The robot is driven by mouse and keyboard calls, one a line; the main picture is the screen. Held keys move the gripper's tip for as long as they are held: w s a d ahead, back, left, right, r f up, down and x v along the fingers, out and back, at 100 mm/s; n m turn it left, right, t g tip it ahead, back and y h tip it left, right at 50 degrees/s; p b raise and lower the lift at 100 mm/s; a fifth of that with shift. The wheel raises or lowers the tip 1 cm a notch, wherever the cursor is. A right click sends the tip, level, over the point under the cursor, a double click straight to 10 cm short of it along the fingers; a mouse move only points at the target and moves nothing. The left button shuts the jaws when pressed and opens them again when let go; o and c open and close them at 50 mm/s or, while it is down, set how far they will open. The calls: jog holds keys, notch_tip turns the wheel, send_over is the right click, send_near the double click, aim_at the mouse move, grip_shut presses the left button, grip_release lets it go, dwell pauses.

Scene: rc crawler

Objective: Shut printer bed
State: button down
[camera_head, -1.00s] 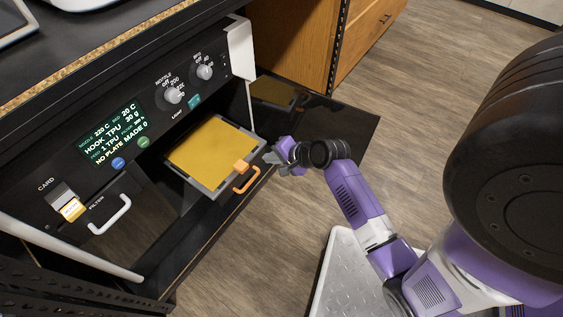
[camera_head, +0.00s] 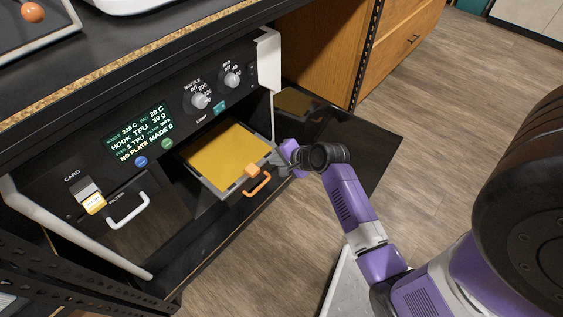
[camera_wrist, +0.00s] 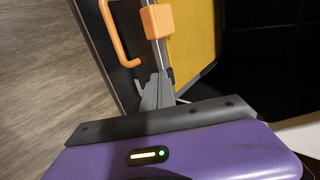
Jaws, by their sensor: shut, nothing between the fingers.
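The printer bed (camera_head: 226,152) is a yellow plate in a grey frame, sticking out of the black printer front. An orange block (camera_head: 257,170) and an orange loop handle (camera_head: 258,186) are on its front edge. My gripper (camera_head: 277,165) is shut and empty at the bed's front right, close beside the orange block. In the wrist view the grey fingertips (camera_wrist: 157,85) point at the bed frame just below the orange block (camera_wrist: 157,20), with the handle (camera_wrist: 122,40) to the left. I cannot tell whether the fingers touch the frame.
The printer's control panel (camera_head: 150,132) with screen and knobs is above the bed. A white filter handle (camera_head: 128,210) is at the left. A dark open door panel (camera_head: 350,140) lies at the right, beside a wooden cabinet (camera_head: 335,45). The floor at the right is clear.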

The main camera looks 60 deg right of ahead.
aim_at(241, 137)
jog(key=w+d, duration=0.1)
jog(key=w, duration=0.3)
jog(key=w+d, duration=0.1)
jog(key=w, duration=0.3)
jog(key=w+d, duration=0.1)
jog(key=w, duration=0.3)
jog(key=shift+w+d+p, duration=0.3)
jog(key=shift+w+p, duration=0.05)
jog(key=shift+w+d, duration=0.15)
jog(key=shift+w, duration=0.4)
jog(key=shift+r, duration=0.1)
jog(key=shift+p+v, duration=1.7)
jog(key=shift+v, duration=2.25)
jog(key=shift+s, duration=0.15)
